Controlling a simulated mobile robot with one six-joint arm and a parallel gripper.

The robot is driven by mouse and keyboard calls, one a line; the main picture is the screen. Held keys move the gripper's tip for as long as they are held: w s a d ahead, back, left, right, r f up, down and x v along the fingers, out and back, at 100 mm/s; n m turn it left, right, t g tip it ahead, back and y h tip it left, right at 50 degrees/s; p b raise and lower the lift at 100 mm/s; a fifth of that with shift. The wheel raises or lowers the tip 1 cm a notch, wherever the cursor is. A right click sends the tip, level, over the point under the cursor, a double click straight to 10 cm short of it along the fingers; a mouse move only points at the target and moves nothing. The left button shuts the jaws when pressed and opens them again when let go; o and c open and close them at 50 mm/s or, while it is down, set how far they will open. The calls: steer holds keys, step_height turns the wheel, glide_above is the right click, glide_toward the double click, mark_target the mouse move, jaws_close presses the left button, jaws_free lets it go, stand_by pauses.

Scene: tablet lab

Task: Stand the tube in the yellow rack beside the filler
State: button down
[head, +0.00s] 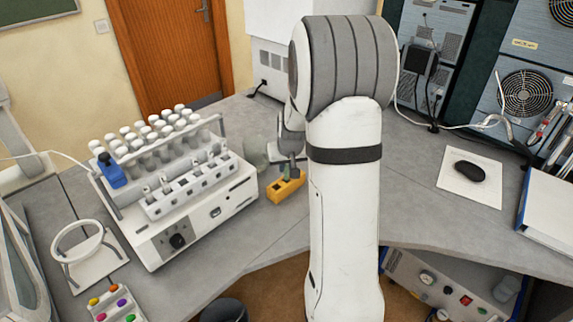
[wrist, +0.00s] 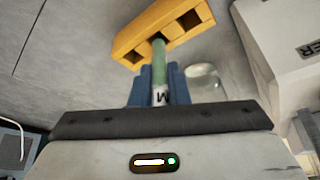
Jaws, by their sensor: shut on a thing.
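The tube (wrist: 159,62) is green with a white label marked "M" near my gripper. My gripper (wrist: 161,80) is shut on it, with a blue finger on each side in the wrist view. The yellow rack (wrist: 145,22) is a small block with square openings. The tube's far end meets the rack at its middle opening; how deep it sits is hidden. In the head view the yellow rack (head: 285,190) stands on the bench right of a white machine with a knob (head: 205,215). My gripper (head: 290,150) is just above the rack, partly hidden by my arm. I cannot tell which thing is the filler.
A clear glass vessel (wrist: 203,82) stands close beside the rack. The white machine carries many capped tubes (head: 150,135) and a blue item (head: 111,170). A mouse (head: 470,171) lies on a white pad at right. Bare bench (head: 420,150) lies between.

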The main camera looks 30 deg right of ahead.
steer(key=shift+s+f, duration=0.2)
steer(key=shift+f, duration=0.15)
steer(key=c, duration=1.8)
jaws_free()
steer(key=shift+o, duration=0.9)
steer(key=shift+w, duration=0.2)
steer(key=o, duration=0.3)
steer(key=shift+r, duration=0.2)
steer(key=b+v, duration=0.1)
steer(key=v, duration=0.6)
steer(key=shift+r, duration=0.35)
steer(key=shift+s, duration=0.1)
